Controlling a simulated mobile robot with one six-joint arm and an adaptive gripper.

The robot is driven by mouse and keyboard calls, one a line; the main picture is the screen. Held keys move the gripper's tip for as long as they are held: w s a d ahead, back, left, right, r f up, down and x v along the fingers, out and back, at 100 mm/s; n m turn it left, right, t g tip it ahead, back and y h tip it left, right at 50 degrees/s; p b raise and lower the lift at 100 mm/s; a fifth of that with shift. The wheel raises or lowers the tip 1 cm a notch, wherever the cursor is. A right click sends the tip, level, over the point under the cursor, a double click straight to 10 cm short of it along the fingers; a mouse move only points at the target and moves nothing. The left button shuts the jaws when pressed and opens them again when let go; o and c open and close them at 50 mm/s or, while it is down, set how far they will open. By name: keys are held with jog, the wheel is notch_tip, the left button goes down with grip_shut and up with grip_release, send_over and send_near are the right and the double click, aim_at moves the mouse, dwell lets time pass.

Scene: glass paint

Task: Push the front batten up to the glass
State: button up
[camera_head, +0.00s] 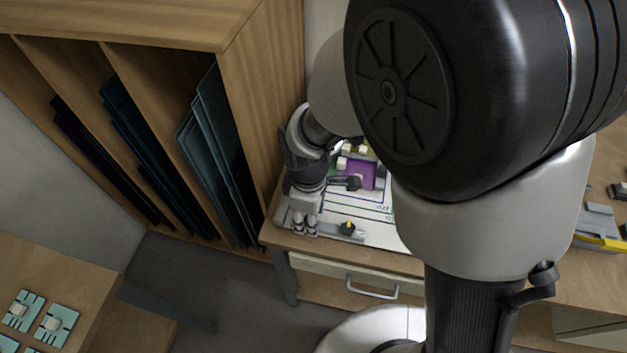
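A purple glass pane (359,176) lies on the white work board (375,212), partly hidden by my arm. A pale strip with a black and yellow knob (347,228) runs along the board's front edge; it may be the front batten, but I cannot tell for sure. My gripper (305,226) points down at the board's front left corner, left of the knob. Its two fingertips are close together with nothing seen between them. Whether they touch the strip is unclear. My arm hides the board's right side.
A wooden rack (235,120) with dark glass sheets stands close on the left. Small pale blocks (362,150) sit behind the pane. A drawer handle (372,288) is below the table front. Grey pieces and a yellow strip (600,242) lie at right.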

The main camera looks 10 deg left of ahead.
jog(key=shift+c, duration=0.5)
grip_shut()
dwell(0.3)
